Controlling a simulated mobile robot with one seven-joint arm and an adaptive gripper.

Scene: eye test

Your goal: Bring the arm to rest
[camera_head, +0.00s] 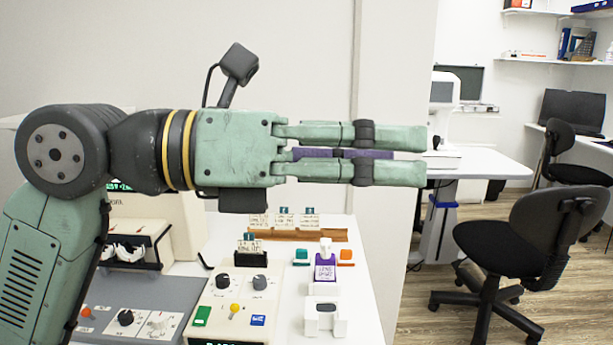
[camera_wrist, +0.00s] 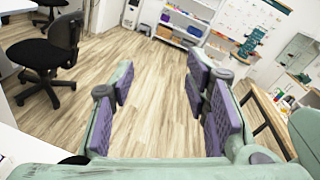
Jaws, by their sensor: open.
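My gripper (camera_head: 405,155) is stretched out level to the right above the white table in the head view, with its two green fingers apart. In the wrist view my gripper (camera_wrist: 165,90) shows its purple finger pads with bare floor between them, so it is open and empty. It touches nothing that I can see. My arm comes in from the left in the head view and hides part of the wall and table behind it.
Below my gripper, the white table (camera_head: 355,270) bears a grey control panel (camera_head: 165,295), a box with knobs (camera_head: 238,290), a purple-labelled bottle (camera_head: 326,265) and a brown card rack (camera_head: 335,235). Black office chairs (camera_head: 530,235) stand at right. A second desk (camera_head: 480,165) stands behind.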

